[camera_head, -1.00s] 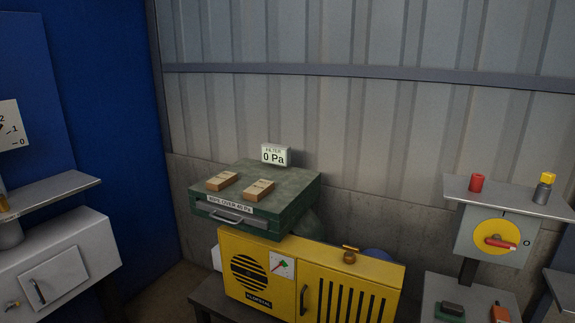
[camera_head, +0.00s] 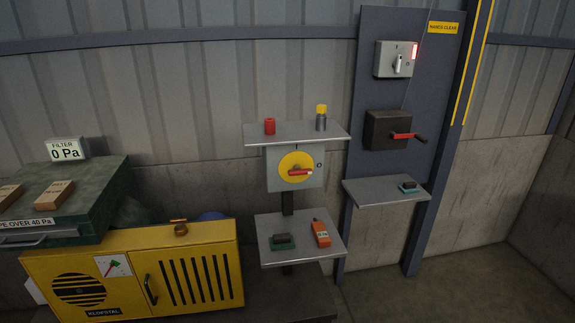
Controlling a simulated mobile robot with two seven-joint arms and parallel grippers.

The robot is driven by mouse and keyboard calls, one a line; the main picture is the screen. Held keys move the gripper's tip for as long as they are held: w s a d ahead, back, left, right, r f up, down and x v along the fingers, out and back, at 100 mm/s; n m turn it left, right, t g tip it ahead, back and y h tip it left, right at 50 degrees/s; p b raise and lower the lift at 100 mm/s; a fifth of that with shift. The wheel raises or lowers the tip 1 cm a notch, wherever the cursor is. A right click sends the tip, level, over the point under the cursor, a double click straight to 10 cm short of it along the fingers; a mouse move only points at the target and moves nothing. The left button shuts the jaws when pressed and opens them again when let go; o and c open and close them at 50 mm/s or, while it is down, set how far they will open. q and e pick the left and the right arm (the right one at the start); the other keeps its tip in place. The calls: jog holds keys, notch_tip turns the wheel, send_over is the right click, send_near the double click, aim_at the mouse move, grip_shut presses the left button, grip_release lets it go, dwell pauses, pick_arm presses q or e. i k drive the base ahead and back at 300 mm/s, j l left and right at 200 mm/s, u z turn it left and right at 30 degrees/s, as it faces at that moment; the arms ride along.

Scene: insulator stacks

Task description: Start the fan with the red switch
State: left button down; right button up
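A red switch handle (camera_head: 300,173) sits on a round yellow plate (camera_head: 290,161) on a grey box, in the middle of the view. The handle lies roughly level, pointing right toward an "O" mark. A yellow cabinet (camera_head: 196,236) with a round slotted grille (camera_head: 78,290) and a slotted door stands at the lower left; I cannot tell whether it is the fan. A filter display (camera_head: 66,149) above it reads 0 Pa. Neither of my grippers is in view.
A grey shelf above the switch holds a red cylinder (camera_head: 270,126) and a yellow-capped item (camera_head: 321,117). A lower shelf holds a green-based block (camera_head: 282,241) and an orange device (camera_head: 321,234). A blue panel at right carries a small switch box (camera_head: 397,59) and a red-handled crank (camera_head: 403,136).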

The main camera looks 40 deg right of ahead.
aim_at(296, 171)
jog(key=z, duration=1.2)
